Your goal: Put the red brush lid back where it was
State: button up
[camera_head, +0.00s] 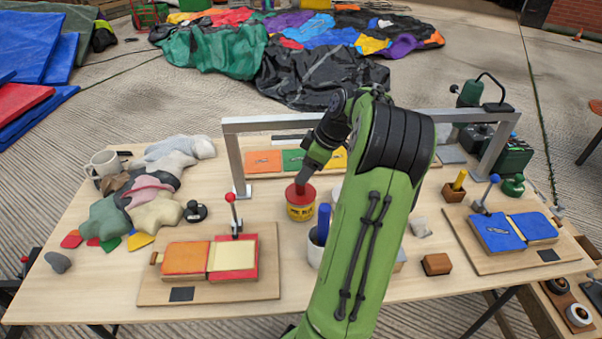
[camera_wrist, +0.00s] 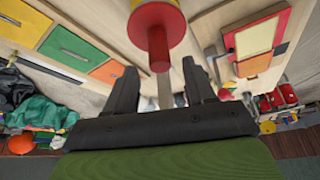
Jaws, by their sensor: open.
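The red brush lid (camera_head: 300,195) sits on top of a yellow tin (camera_head: 301,211) in the middle of the table. In the wrist view the red lid (camera_wrist: 157,15) and its upright red handle (camera_wrist: 158,50) show at the top, with a strip of the yellow tin (camera_wrist: 138,3) beside them. My gripper (camera_head: 303,180) is just above the lid. In the wrist view my gripper (camera_wrist: 160,75) is open, and the handle's end points into the gap between the two fingers. I see no finger closed on it. Whether a finger touches it cannot be told.
A grey metal frame (camera_head: 237,160) stands behind the tin, with colored panels (camera_head: 263,161) beyond. A cup with a blue handle (camera_head: 323,222) stands close right of the tin. A board with orange and cream pads (camera_head: 209,290) lies front left. Cloth pieces (camera_head: 155,210) lie left.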

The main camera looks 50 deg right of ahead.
jog(key=p+v, duration=0.3)
jog(key=v, duration=0.5)
jog(key=w+a+r+m+g+h, duration=0.1)
jog(key=w+a+r, duration=0.2)
jog(key=a, duration=0.9)
jog(key=w+a+r+g+h, duration=0.1)
jog(key=w+a+r, duration=0.15)
jog(key=a, duration=0.95)
jog(key=s+a+f+m+t, duration=0.1)
jog(key=s+a+m+t, duration=0.1)
jog(key=s+a, duration=1)
jog(key=shift+s+a+m+t, duration=0.25)
jog(key=shift+s+m+t, duration=0.15)
jog(key=shift+s, duration=0.15)
